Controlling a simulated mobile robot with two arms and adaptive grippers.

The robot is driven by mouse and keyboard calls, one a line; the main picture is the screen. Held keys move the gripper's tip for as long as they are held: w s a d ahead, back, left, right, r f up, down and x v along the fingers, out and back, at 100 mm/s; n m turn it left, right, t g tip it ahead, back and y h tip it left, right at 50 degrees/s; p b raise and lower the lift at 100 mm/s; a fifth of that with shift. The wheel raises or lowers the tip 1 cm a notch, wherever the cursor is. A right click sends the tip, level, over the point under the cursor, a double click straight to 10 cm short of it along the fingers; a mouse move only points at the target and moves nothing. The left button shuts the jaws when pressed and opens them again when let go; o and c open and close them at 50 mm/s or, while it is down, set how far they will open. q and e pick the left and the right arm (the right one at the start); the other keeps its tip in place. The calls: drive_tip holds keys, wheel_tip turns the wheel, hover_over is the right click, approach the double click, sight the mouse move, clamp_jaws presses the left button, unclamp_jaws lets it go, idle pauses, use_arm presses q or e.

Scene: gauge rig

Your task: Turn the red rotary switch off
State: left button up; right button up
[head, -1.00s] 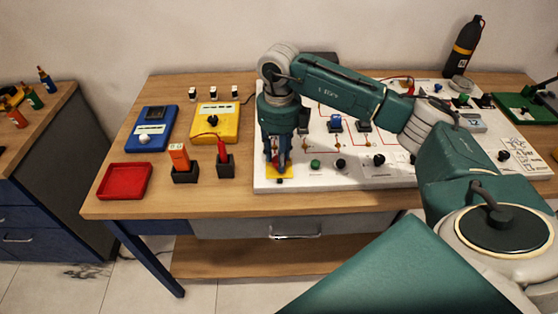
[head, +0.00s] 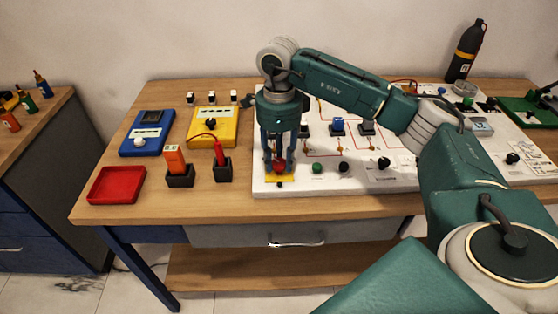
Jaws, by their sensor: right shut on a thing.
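The red rotary switch (head: 280,168) sits on a yellow plate (head: 272,179) at the front left corner of the white panel. My right gripper (head: 279,165) points down over it, with its fingers on either side of the red knob, shut on it. The fingers and wrist hide part of the knob, and I cannot read its pointer or markings. My left gripper is not in view.
The white panel (head: 262,186) carries a green button (head: 317,168), a black knob (head: 344,167) and several other switches near the gripper. To the left stand a red tray (head: 117,184), probe holders, a yellow meter (head: 220,118) and a blue meter (head: 148,132).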

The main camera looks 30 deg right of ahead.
sight(279, 162)
drive_tip(key=shift+w+r+n, duration=0.1)
drive_tip(key=shift+r+n, duration=0.05)
drive_tip(key=shift+n, duration=0.25)
drive_tip(key=o, duration=1.1)
drive_tip(key=shift+o, duration=0.2)
wheel_tip(279, 162, up, 12)
idle(0.4)
